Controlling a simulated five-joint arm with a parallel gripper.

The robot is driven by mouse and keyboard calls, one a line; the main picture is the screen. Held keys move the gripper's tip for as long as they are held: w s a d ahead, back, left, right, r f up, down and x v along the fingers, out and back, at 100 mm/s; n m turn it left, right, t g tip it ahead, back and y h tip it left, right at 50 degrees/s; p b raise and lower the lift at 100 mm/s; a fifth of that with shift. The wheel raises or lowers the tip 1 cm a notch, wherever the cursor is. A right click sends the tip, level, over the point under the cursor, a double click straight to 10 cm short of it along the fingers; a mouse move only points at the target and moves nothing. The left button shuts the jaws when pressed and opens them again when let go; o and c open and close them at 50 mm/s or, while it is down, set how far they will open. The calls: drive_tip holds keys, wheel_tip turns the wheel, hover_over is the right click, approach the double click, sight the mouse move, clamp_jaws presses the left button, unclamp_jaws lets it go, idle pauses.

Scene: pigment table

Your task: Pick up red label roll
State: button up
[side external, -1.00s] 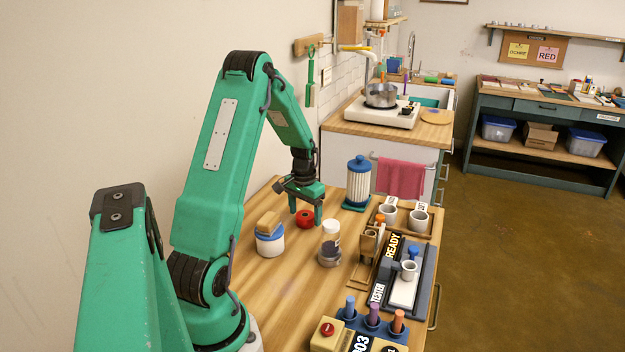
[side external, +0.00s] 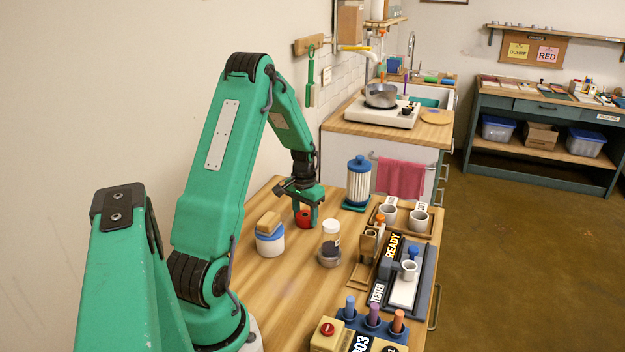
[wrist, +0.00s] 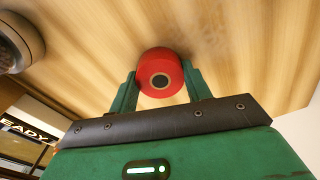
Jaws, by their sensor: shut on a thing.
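The red label roll (side external: 302,218) is at the far left part of the wooden table in the side view. In the wrist view the red roll (wrist: 160,74) sits between the two green fingers, its dark core facing the camera. My gripper (side external: 305,220) is shut on it, with a finger on each side; it also shows in the wrist view (wrist: 160,88). In the side view the roll looks tilted up on edge and is partly hidden by a finger. I cannot tell whether it still touches the table.
A white jar with a blue band (side external: 269,243) and a white-capped bottle (side external: 331,232) stand nearby. A blue and white ribbed canister (side external: 358,182) stands behind to the right. A tray with white cups (side external: 420,220) and a READY board (side external: 408,287) lie further right.

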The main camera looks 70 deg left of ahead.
sight(306, 214)
drive_tip(key=shift+r, duration=0.15)
wheel_tip(306, 214, up, 10)
idle(0.7)
drive_tip(key=shift+w+a, duration=0.1)
drive_tip(key=shift+w, duration=0.05)
idle(0.5)
